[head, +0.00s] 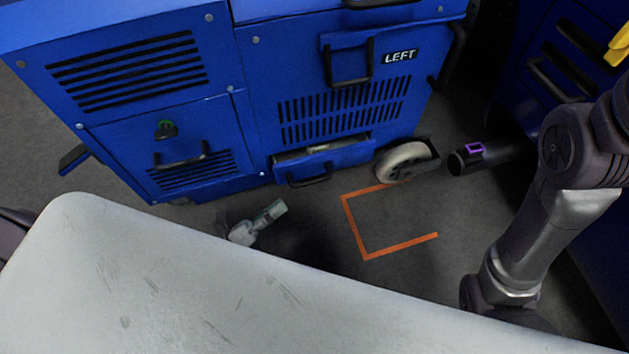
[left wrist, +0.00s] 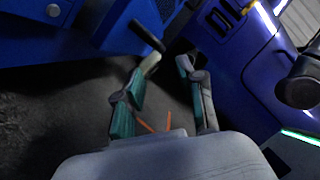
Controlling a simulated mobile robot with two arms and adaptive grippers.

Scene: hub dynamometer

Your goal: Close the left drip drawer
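The drip drawer (head: 345,160) sits low in the blue cabinet face marked LEFT (head: 398,57). It stands partly out, with its open top showing behind the front. Its dark handle (head: 309,178) is on the front. My left gripper (head: 277,209) is below and left of the drawer in the head view, apart from it. In the left wrist view its two fingers (left wrist: 167,66) are spread with nothing between them. A dark bar-like handle (left wrist: 147,36) shows just beyond the fingertips; I cannot tell for certain which one. My right arm shows at the right, but its gripper is hidden.
A caster wheel (head: 406,162) is right of the drawer. An orange outline (head: 356,229) marks the floor. A dark cylinder with a purple mark (head: 474,149) is farther right. Another blue cabinet (head: 535,50) stands at the right.

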